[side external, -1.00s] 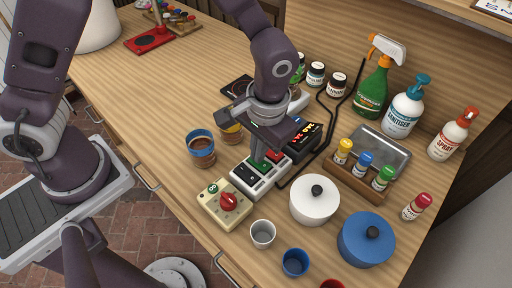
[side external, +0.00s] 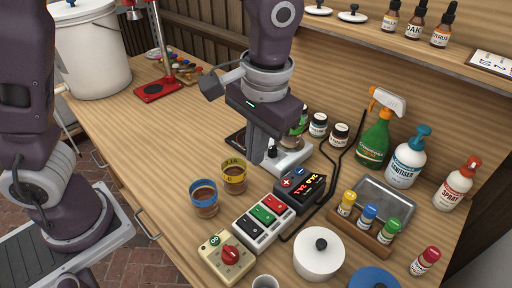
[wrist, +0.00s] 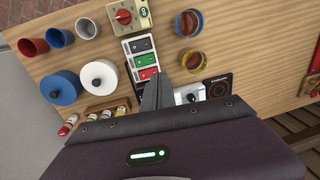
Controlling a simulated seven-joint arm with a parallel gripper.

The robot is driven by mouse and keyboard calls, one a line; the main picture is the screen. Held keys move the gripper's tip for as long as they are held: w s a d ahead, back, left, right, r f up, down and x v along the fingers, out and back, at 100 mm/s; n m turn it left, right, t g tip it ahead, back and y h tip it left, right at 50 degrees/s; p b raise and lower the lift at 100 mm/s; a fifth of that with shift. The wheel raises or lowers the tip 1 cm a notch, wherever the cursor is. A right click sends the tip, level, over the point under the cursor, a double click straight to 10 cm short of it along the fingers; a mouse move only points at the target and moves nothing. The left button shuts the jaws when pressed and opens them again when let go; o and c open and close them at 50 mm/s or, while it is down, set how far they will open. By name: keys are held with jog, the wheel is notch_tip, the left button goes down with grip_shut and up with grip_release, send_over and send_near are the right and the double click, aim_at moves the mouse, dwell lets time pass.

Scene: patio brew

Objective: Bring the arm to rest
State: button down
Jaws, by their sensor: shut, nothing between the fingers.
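My gripper (side external: 257,160) is shut and empty, pointing down above the worktop. In the side view it stands behind the switch box (side external: 263,222), which has green, red and black rockers, and clear of it. Its fingers overlap the white device (side external: 291,160) in the picture; I cannot tell the exact gap. In the wrist view the shut fingers (wrist: 157,92) show beside the switch box (wrist: 140,55).
Around the gripper are a black display unit (side external: 300,192), a blue-banded cup (side external: 204,200), a yellow-banded cup (side external: 233,178) and a beige knob box (side external: 226,258). Spray bottles (side external: 374,137) stand at the right. The worktop's left part (side external: 150,125) is clear.

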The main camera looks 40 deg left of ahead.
jog(key=s+a+r+t, duration=0.2)
jog(key=s+a+r, duration=0.1)
jog(key=s+a, duration=0.3)
jog(key=s+a+r+t+h, duration=0.1)
jog(key=s+a+r+t, duration=0.2)
jog(key=s+a, duration=0.3)
jog(key=s+r, duration=0.1)
jog(key=s, duration=0.1)
jog(key=shift+s+a+r+t, duration=0.15)
jog(key=shift+s+t, duration=0.15)
jog(key=shift+s, duration=0.05)
